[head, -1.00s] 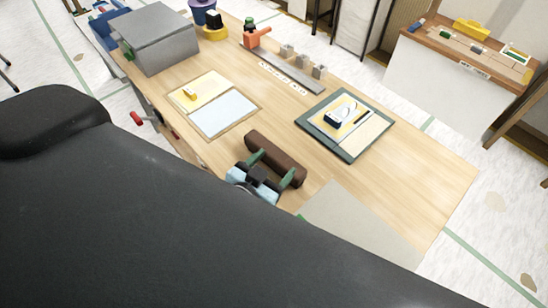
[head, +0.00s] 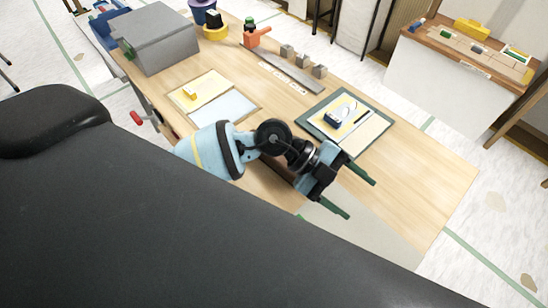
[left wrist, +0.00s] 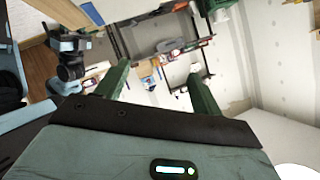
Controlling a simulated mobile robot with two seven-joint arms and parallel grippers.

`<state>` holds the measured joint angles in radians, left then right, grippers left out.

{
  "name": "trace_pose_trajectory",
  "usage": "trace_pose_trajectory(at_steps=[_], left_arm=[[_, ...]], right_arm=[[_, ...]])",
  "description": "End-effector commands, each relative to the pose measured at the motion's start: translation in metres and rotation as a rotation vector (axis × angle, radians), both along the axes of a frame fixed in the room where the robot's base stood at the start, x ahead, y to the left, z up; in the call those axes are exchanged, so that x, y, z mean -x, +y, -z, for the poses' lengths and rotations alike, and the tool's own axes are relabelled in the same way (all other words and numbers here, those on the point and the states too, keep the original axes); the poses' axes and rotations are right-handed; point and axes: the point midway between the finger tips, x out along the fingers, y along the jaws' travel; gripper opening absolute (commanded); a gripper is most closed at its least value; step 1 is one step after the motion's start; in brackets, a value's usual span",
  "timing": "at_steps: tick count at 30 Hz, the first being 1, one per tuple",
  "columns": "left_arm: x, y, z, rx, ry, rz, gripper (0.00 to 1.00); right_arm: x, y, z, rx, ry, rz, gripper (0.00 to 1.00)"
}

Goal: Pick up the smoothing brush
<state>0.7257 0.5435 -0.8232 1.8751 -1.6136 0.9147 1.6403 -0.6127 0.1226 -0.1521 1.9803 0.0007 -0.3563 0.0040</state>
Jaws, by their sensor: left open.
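A dark framed board (head: 372,140) lies on the table's right half. On it a blue-and-white block-like tool (head: 338,113) and a thin dark stick (head: 361,116) rest on pale sheets; I cannot tell for sure whether the block-like tool is the smoothing brush. A brown rounded bar on the table is mostly hidden behind my left arm. My left gripper (head: 357,195) is open and empty, its green fingers spread above the table's front right part, apart from the board. Its fingers also show in the left wrist view (left wrist: 160,78), with nothing between them. My right gripper is not clearly seen.
A grey box (head: 158,40) stands at the table's far left. A tray with a pale sheet and a small yellow block (head: 190,93) lies left of centre. An orange tool (head: 256,38) and several small blocks stand along the back. The table's right end is clear.

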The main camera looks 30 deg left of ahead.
Motion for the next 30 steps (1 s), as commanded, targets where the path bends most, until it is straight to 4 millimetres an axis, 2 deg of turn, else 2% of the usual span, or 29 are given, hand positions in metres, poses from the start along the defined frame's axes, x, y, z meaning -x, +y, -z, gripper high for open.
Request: trace_pose_trajectory(at_steps=[3, 5, 7, 12, 15, 18, 20, 26, 30], left_arm=[[-0.016, 0.037, 0.030, -0.278, 0.035, 0.022, 0.67], [-0.026, 0.060, 0.041, -0.420, 0.057, 0.010, 0.67], [-0.038, 0.092, 0.051, -0.588, 0.085, -0.022, 0.67], [-0.065, 0.165, 0.056, -0.922, 0.147, -0.154, 0.67], [-0.074, 0.195, 0.052, -1.046, 0.173, -0.225, 0.67], [-0.078, 0.212, 0.049, -1.114, 0.187, -0.268, 0.67], [-0.079, 0.216, 0.048, -1.131, 0.191, -0.281, 0.67], [-0.079, 0.217, 0.050, -1.136, 0.194, -0.283, 0.67], [-0.079, 0.217, 0.063, -1.135, 0.196, -0.281, 0.67]], right_arm=[[0.000, 0.000, 0.000, -0.002, -0.001, 0.002, 0.36], [0.000, 0.001, 0.000, -0.003, 0.000, 0.003, 0.36], [-0.001, 0.002, 0.000, -0.004, -0.001, 0.006, 0.36], [-0.001, 0.003, 0.000, -0.009, -0.001, 0.011, 0.36], [-0.001, 0.004, -0.001, -0.010, -0.001, 0.012, 0.36], [-0.001, 0.003, -0.001, -0.010, -0.001, 0.012, 0.36], [-0.001, 0.003, -0.001, -0.010, -0.001, 0.012, 0.36], [0.000, 0.003, 0.000, -0.007, 0.001, 0.008, 0.36], [0.002, 0.001, 0.003, -0.004, 0.006, 0.004, 0.36]])
